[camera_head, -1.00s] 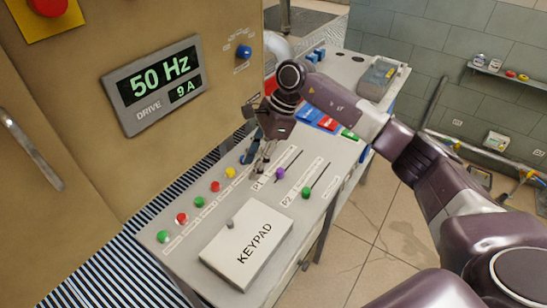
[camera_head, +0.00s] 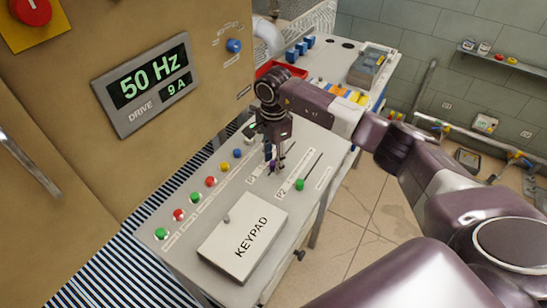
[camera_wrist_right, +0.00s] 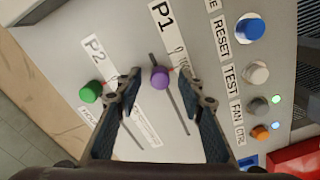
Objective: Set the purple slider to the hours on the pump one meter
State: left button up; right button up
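The purple slider knob (camera_wrist_right: 159,78) sits in the dark slot beside the P1 label (camera_wrist_right: 161,22). In the right wrist view it lies between the two fingers of my right gripper (camera_wrist_right: 158,92), with gaps on both sides. The right gripper is open. In the head view the right gripper (camera_head: 273,163) points down at the P1 slot, and its fingers mostly hide the purple knob. The green P2 slider knob (camera_head: 299,184) stands to the right in its own slot. The pump one hours meter is not identifiable in view. My left gripper is not in view.
A row of coloured buttons, including a red one (camera_head: 178,215), runs left of the sliders. A keypad box (camera_head: 244,236) lies in front. The drive display (camera_head: 146,85) on the cabinet reads 50 Hz and 9 A. A second console with a grey device (camera_head: 371,68) stands behind.

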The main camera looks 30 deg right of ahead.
grip_shut()
dwell(0.3)
jog(key=shift+d, duration=0.1)
jog(key=w+d+b, duration=0.1)
jog(key=d+b, duration=0.1)
jog(key=b, duration=0.1)
jog(key=shift+w+d+f, duration=0.2)
jog(key=shift+w+d, duration=0.05)
jog(key=shift+w, duration=0.1)
jog(key=shift+w+d+r+b, duration=0.15)
jog(key=shift+w+d+b, duration=0.15)
jog(key=shift+d, duration=0.2)
jog(key=shift+r, duration=0.1)
